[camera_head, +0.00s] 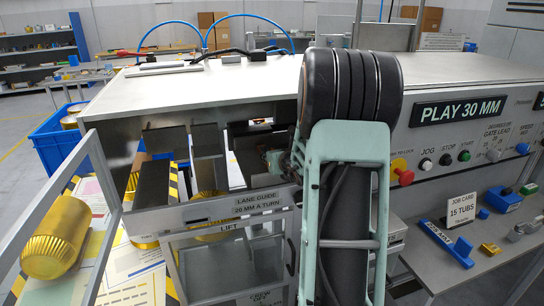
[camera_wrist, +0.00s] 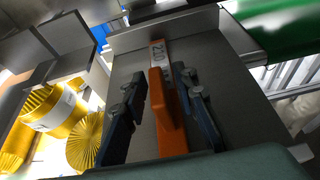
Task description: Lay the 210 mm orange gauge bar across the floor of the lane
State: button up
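In the head view my arm hides the gripper and the bar. The lane guide plate (camera_head: 243,203) shows at the machine's front. I cannot tell whether the grey surface under the bar is the lane floor.
Gold fluted cups lie at the left, one in the head view (camera_head: 57,240) and more in the wrist view (camera_wrist: 52,110). A blue bin (camera_head: 55,140) stands behind. The control panel has a red stop button (camera_head: 404,175). A side shelf holds a job card (camera_head: 460,207) and small blue parts.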

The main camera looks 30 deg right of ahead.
jog(key=shift+r, duration=0.1)
jog(key=shift+r, duration=0.15)
jog(key=v, duration=1.2)
dwell(0.3)
